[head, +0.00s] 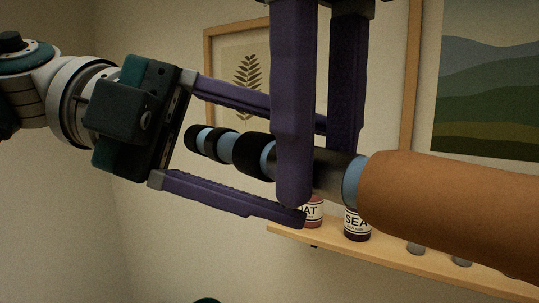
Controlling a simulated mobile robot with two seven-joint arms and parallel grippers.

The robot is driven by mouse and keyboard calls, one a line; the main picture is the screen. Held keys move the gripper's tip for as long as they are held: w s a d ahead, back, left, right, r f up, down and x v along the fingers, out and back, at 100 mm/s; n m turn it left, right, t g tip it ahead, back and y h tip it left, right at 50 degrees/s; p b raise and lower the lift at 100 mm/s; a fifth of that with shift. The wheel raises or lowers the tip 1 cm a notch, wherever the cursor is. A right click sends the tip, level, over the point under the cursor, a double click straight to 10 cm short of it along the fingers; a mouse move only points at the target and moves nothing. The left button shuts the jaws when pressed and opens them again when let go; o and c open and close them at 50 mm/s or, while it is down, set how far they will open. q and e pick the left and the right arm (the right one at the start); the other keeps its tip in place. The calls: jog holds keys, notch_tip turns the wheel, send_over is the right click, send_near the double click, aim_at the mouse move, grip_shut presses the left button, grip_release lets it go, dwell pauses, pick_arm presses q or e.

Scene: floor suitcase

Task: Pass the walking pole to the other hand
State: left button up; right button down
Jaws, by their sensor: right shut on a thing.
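The walking pole (440,208) spans the head view from the right edge toward the left, with a thick brown grip section, light blue bands and black and dark grey sections up to a black end at the left. My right gripper (318,172) comes down from the top and is shut on the pole, with one purple finger in front and the other behind. My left gripper (312,168) comes from the left and is open, one finger above and one below the banded part of the pole. The pole's end lies between its fingers, apart from its palm.
Behind is a wooden wall shelf (385,253) with two labelled jars (314,212) (357,224) and small grey stones (416,249). A framed leaf print (247,75) and a landscape picture (490,80) hang on the wall. The lower left is mostly clear.

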pick_arm(q)
grip_shut()
dwell(0.3)
pick_arm(e)
jog(key=shift+c, duration=2.3)
grip_release()
